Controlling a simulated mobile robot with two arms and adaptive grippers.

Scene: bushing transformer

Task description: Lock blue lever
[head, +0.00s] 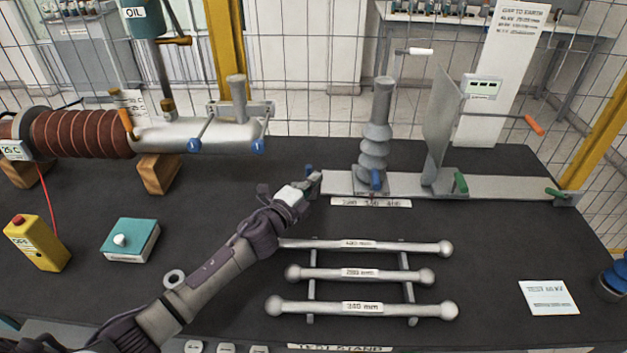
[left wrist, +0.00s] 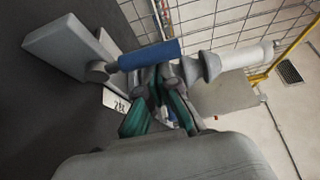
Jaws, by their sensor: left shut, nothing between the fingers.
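A blue lever (head: 309,169) stands at the left end of the grey rail (head: 400,185), just beside my left gripper (head: 314,182). In the left wrist view a blue lever (left wrist: 148,54) with a grey pivot lies across, just past the fingertips of my left gripper (left wrist: 163,75). The fingers are shut and empty, very close to the lever; I cannot tell if they touch it. Another blue lever (head: 376,180) is at the base of the grey insulator (head: 376,140). Two more blue levers, one left (head: 193,145) and one right (head: 258,146), hang on the silver cylinder. My right gripper is not in view.
A grey plate (head: 441,120) and green levers (head: 460,183) stand farther right along the rail. Silver rods (head: 360,308) lie on a rack in front. A teal box (head: 131,240) and a yellow control box (head: 36,243) are at left. The mat at front right is mostly clear.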

